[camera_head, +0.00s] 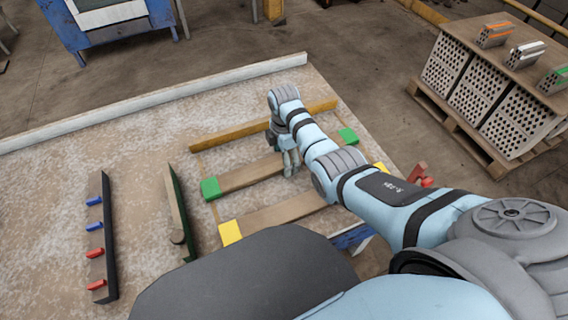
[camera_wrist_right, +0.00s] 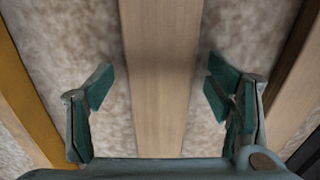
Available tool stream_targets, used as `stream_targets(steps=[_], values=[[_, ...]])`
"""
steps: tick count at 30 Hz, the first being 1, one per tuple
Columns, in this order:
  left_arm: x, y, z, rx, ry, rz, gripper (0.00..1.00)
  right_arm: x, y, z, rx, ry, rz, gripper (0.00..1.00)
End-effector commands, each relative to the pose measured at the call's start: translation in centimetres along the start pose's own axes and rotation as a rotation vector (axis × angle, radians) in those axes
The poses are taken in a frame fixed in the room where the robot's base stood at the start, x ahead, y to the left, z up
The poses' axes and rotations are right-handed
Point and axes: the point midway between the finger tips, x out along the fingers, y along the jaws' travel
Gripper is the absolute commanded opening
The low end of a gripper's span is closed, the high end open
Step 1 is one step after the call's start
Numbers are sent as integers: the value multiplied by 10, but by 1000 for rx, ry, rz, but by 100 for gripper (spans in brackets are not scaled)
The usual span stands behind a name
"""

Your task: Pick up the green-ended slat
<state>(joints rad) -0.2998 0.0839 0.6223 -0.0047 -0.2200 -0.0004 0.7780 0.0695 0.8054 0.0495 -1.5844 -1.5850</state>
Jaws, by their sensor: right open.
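The green-ended slat (camera_head: 245,176) lies on the speckled work surface, a flat wooden strip with a green block at each end. My right gripper (camera_head: 290,162) is over its middle and hides part of it in the head view. In the right wrist view the slat (camera_wrist_right: 160,40) runs lengthwise between the two open fingers of my right gripper (camera_wrist_right: 158,88). There is a gap on both sides, and neither finger visibly touches it. The green ends are outside that view. My left gripper is not in view.
A yellow-ended slat (camera_head: 275,216) lies parallel on the near side, and an ochre beam (camera_head: 222,136) on the far side. Left stand a dark rail (camera_head: 107,255) with blue and red pegs and a green-edged bar (camera_head: 178,212). Hollow bricks (camera_head: 490,95) sit on a pallet at right.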

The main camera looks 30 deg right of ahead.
Motion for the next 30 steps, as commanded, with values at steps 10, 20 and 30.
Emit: stream_targets(steps=[10, 20, 30], values=[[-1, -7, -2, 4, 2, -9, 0, -2, 0, 0, 0, 0, 0, 27], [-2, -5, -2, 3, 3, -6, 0, -2, 0, 0, 0, 0, 0, 9], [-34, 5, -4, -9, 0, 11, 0, -59, 1, 0, 0, 0, 4, 9]])
